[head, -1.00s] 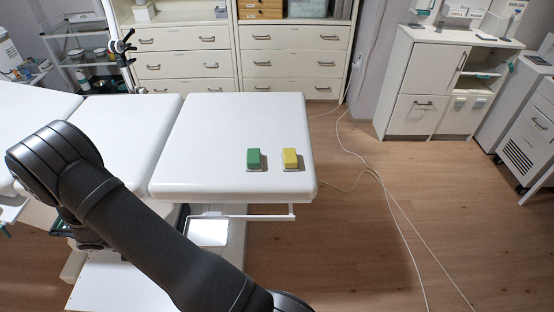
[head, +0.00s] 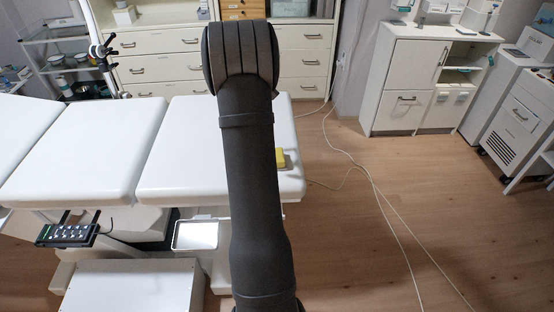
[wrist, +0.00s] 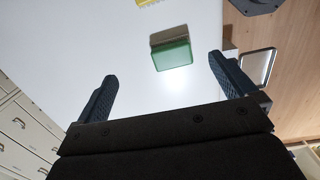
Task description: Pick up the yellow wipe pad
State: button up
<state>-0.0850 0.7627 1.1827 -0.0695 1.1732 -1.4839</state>
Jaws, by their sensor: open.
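The yellow wipe pad (head: 281,158) lies on the white couch section near its right end, partly hidden behind my arm in the head view. In the wrist view only an edge of the yellow wipe pad (wrist: 146,2) shows at the top. A green pad (wrist: 173,56) lies on the white surface ahead of and between my fingers in the wrist view; my arm hides it in the head view. My gripper (wrist: 162,69) is open and empty, with its fingers wide apart. It does not show in the head view.
The white couch (head: 180,135) has clear room to the left of the pads. A small tray (head: 196,235) and a control box (head: 67,235) sit at its near side. Drawer cabinets (head: 160,65) stand behind. Cables (head: 372,190) run over the floor at right.

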jog(key=d+r, duration=0.2)
jog(key=d, duration=0.7)
jog(key=shift+n+y, duration=0.3)
jog(key=shift+y, duration=0.1)
notch_tip(320, 180, down, 12)
jog(key=shift+s+d+r, duration=0.1)
jog(key=shift+s+r, duration=0.05)
jog(key=shift+r, duration=0.1)
jog(key=f, duration=0.5)
jog(key=shift+s+f, duration=0.1)
jog(key=shift+s, duration=0.15)
jog(key=c, duration=0.9)
